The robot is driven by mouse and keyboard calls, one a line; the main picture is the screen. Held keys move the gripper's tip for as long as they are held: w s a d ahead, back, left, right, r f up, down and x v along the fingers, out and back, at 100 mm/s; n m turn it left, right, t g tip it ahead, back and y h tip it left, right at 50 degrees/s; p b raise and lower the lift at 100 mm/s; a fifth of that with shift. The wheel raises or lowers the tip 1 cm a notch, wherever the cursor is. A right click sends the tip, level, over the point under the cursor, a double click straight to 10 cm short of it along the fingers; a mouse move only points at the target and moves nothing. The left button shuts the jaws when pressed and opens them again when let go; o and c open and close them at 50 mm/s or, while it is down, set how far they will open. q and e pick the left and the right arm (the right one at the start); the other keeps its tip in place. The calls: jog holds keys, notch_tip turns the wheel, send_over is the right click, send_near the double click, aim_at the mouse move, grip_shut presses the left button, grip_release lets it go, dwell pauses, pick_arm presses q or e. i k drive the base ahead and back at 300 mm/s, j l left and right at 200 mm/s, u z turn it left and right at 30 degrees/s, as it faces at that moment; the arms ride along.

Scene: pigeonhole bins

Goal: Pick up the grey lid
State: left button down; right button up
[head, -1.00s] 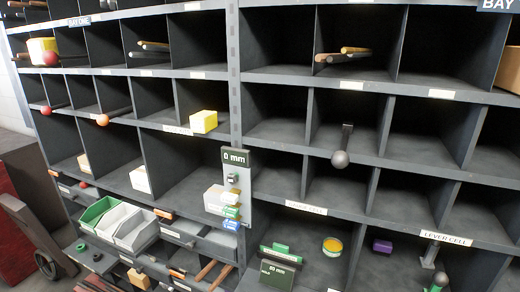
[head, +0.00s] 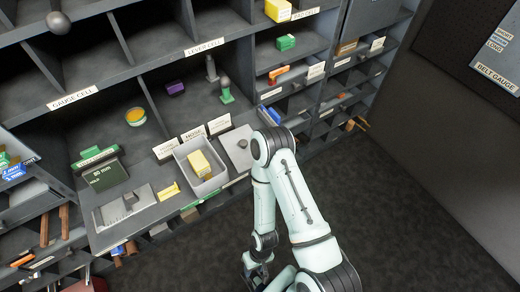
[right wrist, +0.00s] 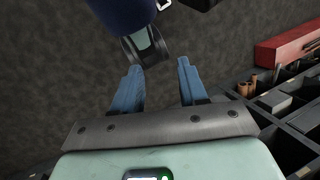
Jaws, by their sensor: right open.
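A flat grey lid-like plate with a small knob (head: 238,157) lies on the shelf ledge, right of a grey open bin (head: 207,184) that holds a yellow box (head: 199,164). Another grey plate with a raised block (head: 112,213) lies farther left on the ledge. I cannot tell for sure which one is the grey lid. My right gripper (head: 256,276) is low at the bottom of the head view, below and apart from the ledge. In the right wrist view its two blue fingers (right wrist: 158,82) are apart with nothing between them. My left gripper is out of view.
Label cards (head: 193,137) stand behind the bin. A green-topped gauge block (head: 102,173), a yellow tin (head: 136,117) and a purple block (head: 175,88) sit in the cells. Open dark floor (head: 420,220) lies to the right. A red box (right wrist: 285,45) shows in the wrist view.

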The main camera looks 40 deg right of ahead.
aim_at(236, 143)
jog(key=z, duration=1.35)
